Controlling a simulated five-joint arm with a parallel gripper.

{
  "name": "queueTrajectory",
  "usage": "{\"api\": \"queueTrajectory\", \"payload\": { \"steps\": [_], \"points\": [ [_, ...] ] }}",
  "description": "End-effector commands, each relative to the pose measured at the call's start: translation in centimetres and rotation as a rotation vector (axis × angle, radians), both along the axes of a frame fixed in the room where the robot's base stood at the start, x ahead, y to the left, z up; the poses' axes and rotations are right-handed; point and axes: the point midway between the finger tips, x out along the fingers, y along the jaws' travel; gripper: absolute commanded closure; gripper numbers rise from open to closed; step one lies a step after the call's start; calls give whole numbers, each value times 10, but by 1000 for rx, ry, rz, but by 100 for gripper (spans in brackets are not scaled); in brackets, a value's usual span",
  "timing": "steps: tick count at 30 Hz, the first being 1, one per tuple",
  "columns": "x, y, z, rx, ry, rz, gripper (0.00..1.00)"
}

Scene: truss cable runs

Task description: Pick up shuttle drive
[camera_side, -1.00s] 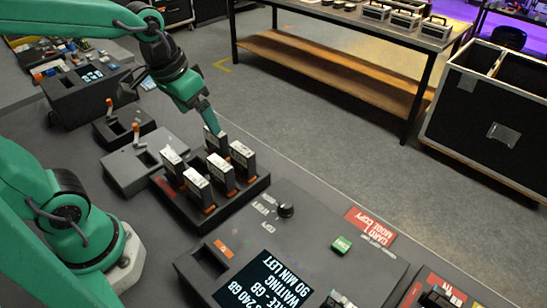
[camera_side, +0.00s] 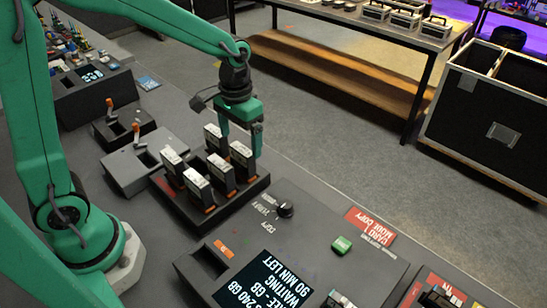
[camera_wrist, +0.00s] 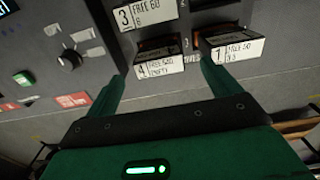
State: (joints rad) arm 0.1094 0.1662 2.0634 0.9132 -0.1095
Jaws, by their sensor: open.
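Several black shuttle drives with white labelled faces stand upright in a black rack (camera_side: 190,213). In the side view, one drive (camera_side: 242,158) is at the rack's right end and another (camera_side: 214,140) at the back. In the wrist view, a drive marked 4, apparently "empty" (camera_wrist: 160,66), lies between my fingertips in the picture. A drive marked 1 (camera_wrist: 232,50) is beyond the right fingertip, and one marked 3 (camera_wrist: 148,14) is higher up. My gripper (camera_side: 241,142) is open and points down over the rack's far right end. I cannot tell which drive is the shuttle drive named, or whether a finger touches one.
A console with a screen (camera_side: 262,285), an empty-looking slot (camera_side: 208,262), a black knob (camera_side: 285,211) and a green button (camera_side: 341,244) is right of the rack. A grey box with an orange-tipped lever (camera_side: 137,170) is left. The bench's far edge runs close behind the rack.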

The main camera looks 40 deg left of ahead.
Motion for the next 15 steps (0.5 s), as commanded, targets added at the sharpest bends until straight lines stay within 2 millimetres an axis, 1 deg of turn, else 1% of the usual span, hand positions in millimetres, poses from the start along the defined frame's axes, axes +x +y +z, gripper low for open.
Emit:
{"api": "queueTrajectory", "payload": {
  "steps": [5,12,15],
  "points": [
    [0,0,-5,0,0,0,11],
    [0,0,-23,0,1,0,11],
    [0,0,-26,0,0,0,11]
  ]
}}
